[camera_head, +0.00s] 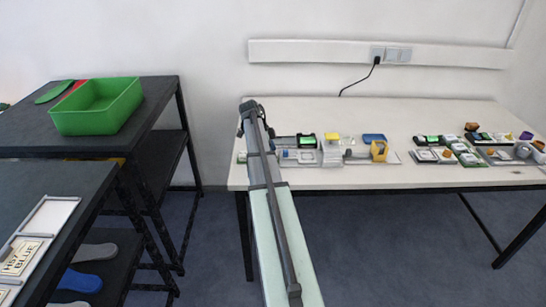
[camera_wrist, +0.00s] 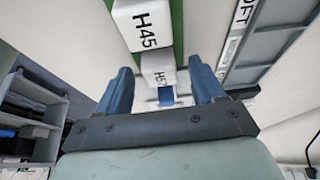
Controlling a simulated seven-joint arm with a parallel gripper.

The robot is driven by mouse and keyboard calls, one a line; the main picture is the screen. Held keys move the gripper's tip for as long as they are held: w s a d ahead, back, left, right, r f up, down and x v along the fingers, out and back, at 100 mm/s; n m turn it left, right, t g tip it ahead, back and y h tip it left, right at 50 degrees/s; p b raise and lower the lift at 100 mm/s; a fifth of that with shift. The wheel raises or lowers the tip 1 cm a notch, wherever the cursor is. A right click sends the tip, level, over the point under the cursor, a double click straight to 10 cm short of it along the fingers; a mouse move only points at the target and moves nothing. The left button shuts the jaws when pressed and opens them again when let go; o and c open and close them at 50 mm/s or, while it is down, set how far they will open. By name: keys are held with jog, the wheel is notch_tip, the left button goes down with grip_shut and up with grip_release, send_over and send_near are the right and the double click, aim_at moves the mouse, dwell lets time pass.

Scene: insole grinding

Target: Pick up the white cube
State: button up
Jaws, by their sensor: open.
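In the wrist view, two white blocks show ahead of my gripper (camera_wrist: 164,88). The nearer-looking, larger white block (camera_wrist: 138,17) is marked "H45" and is cut by the top edge. A smaller white block (camera_wrist: 157,61) below it is marked "H5" and a further character that I cannot read surely. I cannot tell which block is the white cube. My gripper is open, its two blue fingers apart with nothing clearly held between them. The smaller block appears above and between the fingertips, and I cannot tell how far off it is. In the head view my gripper cannot be made out.
In the wrist view, a green strip (camera_wrist: 177,28) runs beside the blocks and a grey-framed panel (camera_wrist: 272,42) stands at right. In the head view, a white table (camera_head: 410,112) carries several small fixtures. A green bin (camera_head: 97,108) sits on the dark table (camera_head: 160,95) at left.

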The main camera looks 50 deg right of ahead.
jog(key=shift+f, duration=0.1)
jog(key=shift+c, duration=0.2)
jog(key=c, duration=1.1)
jog(key=shift+m, duration=0.3)
jog(key=s+d+r, duration=0.1)
jog(key=r, duration=0.2)
jog(key=s+d+r, duration=0.1)
jog(key=r, duration=0.2)
jog(key=s+d+r, duration=0.1)
jog(key=r, duration=0.2)
jog(key=shift+s+d+r, duration=0.15)
jog(key=shift+d+r, duration=0.15)
jog(key=shift+m+y, duration=0.3)
jog(key=shift+m, duration=0.1)
jog(key=s+d, duration=0.2)
jog(key=s+d+f, duration=0.1)
jog(key=s+d, duration=0.1)
jog(key=s, duration=0.1)
jog(key=s+d+f, duration=0.1)
jog(key=s, duration=0.1)
jog(key=shift+s+d+f, duration=0.15)
jog(key=shift+s+d, duration=0.1)
jog(key=shift+d, duration=0.15)
jog(key=shift+w+d+n, duration=0.3)
jog(key=shift+w+n, duration=0.15)
jog(key=shift+n, duration=0.15)
jog(key=shift+f, duration=0.15)
